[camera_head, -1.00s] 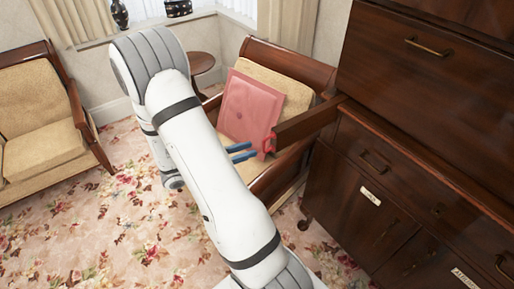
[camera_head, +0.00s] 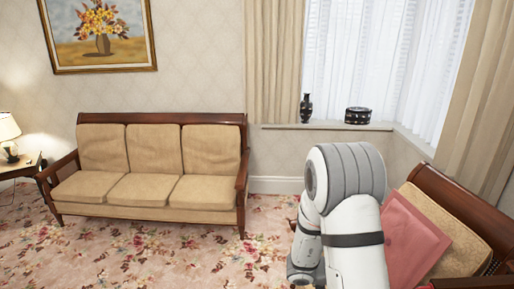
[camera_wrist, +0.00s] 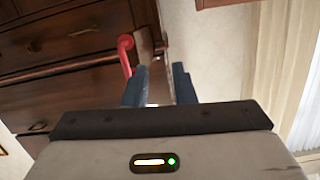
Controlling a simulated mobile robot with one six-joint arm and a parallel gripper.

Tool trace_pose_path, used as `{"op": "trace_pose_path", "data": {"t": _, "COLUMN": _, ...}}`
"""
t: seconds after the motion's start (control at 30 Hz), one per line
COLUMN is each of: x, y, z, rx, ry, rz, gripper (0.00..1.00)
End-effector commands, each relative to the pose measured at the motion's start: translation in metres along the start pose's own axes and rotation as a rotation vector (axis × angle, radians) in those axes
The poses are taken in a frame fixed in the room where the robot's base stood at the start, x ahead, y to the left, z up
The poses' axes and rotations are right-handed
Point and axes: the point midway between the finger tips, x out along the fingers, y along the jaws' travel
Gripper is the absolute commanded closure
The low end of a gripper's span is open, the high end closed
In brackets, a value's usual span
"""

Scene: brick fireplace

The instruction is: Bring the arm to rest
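My arm (camera_head: 350,220) is white and grey and rises at the lower right of the head view, bent at its top joint. My gripper (camera_wrist: 158,82) shows in the wrist view with its two blue fingers apart and nothing seen held between them. The gripper is not visible in the head view. A red curved piece (camera_wrist: 125,52) is just beyond the left finger, beside dark wood; I cannot tell whether they touch.
A dark wooden cabinet (camera_wrist: 60,45) fills the left of the wrist view. An armchair with a pink cushion (camera_head: 411,240) is right of my arm. A three-seat sofa (camera_head: 150,188) stands along the wall. The floral carpet (camera_head: 180,252) in front is clear.

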Motion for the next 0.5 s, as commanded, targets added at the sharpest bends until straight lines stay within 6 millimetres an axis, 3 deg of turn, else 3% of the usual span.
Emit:
{"op": "trace_pose_path", "data": {"t": 0.17, "x": -0.031, "y": -0.069, "z": -0.008, "rx": 0.086, "ry": -0.318, "rz": -0.365, "gripper": 0.76}}
{"op": "trace_pose_path", "data": {"t": 0.3, "x": -0.083, "y": -0.105, "z": -0.021, "rx": 0.06, "ry": -0.542, "rz": -0.66, "gripper": 0.76}}
{"op": "trace_pose_path", "data": {"t": 0.4, "x": -0.126, "y": -0.113, "z": -0.034, "rx": -0.009, "ry": -0.676, "rz": -0.86, "gripper": 0.76}}
{"op": "trace_pose_path", "data": {"t": 0.5, "x": -0.167, "y": -0.104, "z": -0.048, "rx": -0.122, "ry": -0.787, "rz": -1.04, "gripper": 0.76}}
